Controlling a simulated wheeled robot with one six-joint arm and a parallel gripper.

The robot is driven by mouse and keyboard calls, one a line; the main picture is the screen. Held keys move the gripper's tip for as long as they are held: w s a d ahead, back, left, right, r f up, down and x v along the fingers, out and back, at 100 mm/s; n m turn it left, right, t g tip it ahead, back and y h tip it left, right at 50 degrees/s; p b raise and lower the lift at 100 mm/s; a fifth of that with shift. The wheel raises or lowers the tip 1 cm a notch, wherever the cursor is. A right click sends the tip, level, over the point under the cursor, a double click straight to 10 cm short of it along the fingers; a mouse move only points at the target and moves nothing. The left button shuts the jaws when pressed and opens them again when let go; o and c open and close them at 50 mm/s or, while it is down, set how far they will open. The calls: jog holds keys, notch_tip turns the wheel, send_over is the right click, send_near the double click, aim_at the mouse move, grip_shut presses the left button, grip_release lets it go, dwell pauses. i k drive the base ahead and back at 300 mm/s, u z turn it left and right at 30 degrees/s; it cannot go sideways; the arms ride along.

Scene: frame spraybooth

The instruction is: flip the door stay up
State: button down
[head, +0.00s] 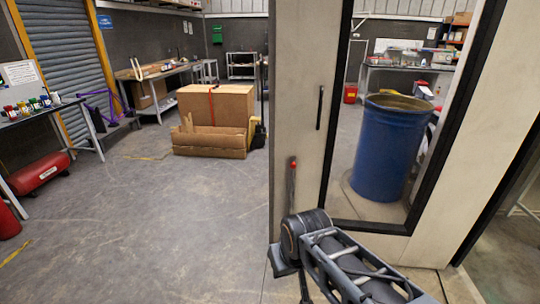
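A dark upright bar with a red tip (293,182) shows low on the face of the pale booth door (295,90). It looks like the door stay. Its lower end is hidden behind a joint of my arm, so I cannot tell how it is fixed or whether it reaches the floor. My arm comes in from the bottom right, and its big dark joint is just below the bar in the picture. I cannot make out my gripper's fingers; they are hidden or out of the picture.
The door has a black vertical handle (320,107) and a black-framed window (405,120). A blue drum (385,150) shows through it. On the left, the concrete floor (150,230) is open. A large cardboard box (215,103) stands farther back, and a workbench (45,113) lines the left side.

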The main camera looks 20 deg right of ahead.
aim_at(292, 164)
jog(key=i, duration=1)
